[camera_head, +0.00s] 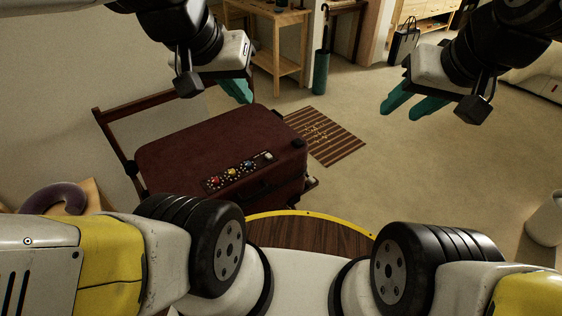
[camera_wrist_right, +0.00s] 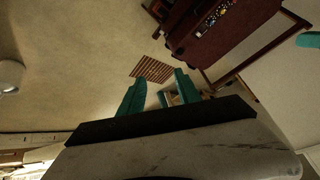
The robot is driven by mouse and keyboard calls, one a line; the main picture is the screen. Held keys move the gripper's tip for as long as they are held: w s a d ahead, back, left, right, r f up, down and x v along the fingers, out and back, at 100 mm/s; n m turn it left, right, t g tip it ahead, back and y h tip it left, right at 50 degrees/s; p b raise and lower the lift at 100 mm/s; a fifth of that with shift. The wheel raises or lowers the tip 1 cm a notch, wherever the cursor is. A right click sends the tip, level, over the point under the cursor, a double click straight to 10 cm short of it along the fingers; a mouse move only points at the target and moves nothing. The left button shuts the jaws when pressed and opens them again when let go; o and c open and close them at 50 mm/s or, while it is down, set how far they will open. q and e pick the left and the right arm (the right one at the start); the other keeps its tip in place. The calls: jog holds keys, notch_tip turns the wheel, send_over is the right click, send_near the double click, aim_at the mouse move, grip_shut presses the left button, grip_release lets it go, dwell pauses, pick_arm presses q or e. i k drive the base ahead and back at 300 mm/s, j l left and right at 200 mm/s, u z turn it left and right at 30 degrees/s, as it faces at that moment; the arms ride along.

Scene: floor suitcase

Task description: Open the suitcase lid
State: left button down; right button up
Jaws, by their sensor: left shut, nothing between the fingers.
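The dark red suitcase (camera_head: 215,150) lies on a low wooden rack in front of me, left of centre. Its lid is down. Red, yellow and blue round pieces show in a row near its front edge. My left gripper (camera_head: 240,92) is shut and empty above the suitcase's far edge, apart from it. My right gripper (camera_head: 408,108) is open and empty, well to the right of the suitcase, above the floor. In the right wrist view, the right gripper (camera_wrist_right: 160,92) has its teal fingers apart, and the suitcase (camera_wrist_right: 220,35) shows at the upper right.
A brown striped mat (camera_head: 325,137) lies on the carpet right of the suitcase. A wooden table (camera_head: 283,50) and a green umbrella holder (camera_head: 321,72) stand behind. A neck pillow (camera_head: 55,198) is at the left.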

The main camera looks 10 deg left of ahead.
aim_at(185, 162)
jog(key=u, duration=0.9)
